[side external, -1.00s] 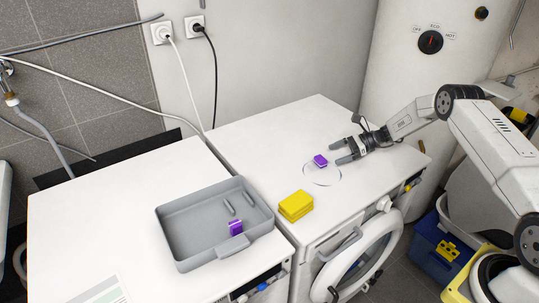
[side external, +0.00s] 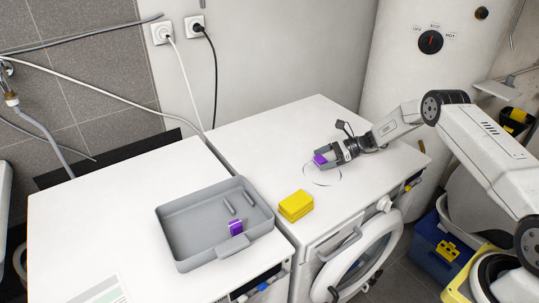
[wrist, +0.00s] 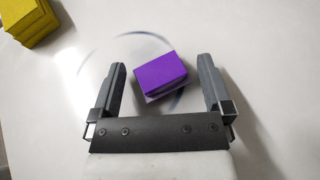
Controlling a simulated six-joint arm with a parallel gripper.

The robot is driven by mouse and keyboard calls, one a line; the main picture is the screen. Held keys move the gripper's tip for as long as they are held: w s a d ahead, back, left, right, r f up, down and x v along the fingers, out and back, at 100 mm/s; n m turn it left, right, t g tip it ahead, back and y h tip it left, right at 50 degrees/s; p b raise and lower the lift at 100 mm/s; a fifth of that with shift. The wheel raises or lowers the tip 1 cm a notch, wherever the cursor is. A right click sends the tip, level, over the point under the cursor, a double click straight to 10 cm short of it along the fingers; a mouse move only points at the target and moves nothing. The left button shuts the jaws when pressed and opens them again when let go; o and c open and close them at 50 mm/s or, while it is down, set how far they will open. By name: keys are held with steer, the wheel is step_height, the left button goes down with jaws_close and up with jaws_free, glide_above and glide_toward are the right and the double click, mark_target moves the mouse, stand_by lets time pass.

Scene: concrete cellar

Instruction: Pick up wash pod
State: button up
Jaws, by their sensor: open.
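A purple wash pod (side external: 321,160) lies on the white top of the right-hand machine, inside a thin drawn ring. It also shows in the wrist view (wrist: 161,73), slightly turned, between the two fingers with a gap on each side. My gripper (side external: 327,158) is open and low over the machine top, its fingers on either side of the pod. In the wrist view my gripper (wrist: 162,75) holds nothing. A second purple pod (side external: 236,227) is in the grey tray (side external: 180,259), near its front right wall.
A yellow block (side external: 296,206), apparently a sponge stack, lies near the machine's front left edge; it also shows in the wrist view (wrist: 32,20). The grey tray stands on the neighbouring white top. The round door (side external: 362,262) hangs open below. The back of the machine top is clear.

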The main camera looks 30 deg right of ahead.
mark_target(324, 158)
steer(key=c, duration=1.1)
steer(key=shift+r, duration=0.2)
steer(key=shift+r, duration=1.4)
steer(key=shift+s+a+r, duration=0.4)
steer(key=shift+s+r, duration=1.25)
steer(key=shift+s, duration=0.65)
steer(key=shift+s+a+r, duration=0.4)
steer(key=shift+s+r, duration=1.2)
steer(key=shift+s, duration=0.7)
steer(key=shift+s+a+r, duration=0.4)
steer(key=shift+s+r, duration=1.25)
steer(key=shift+s, duration=0.65)
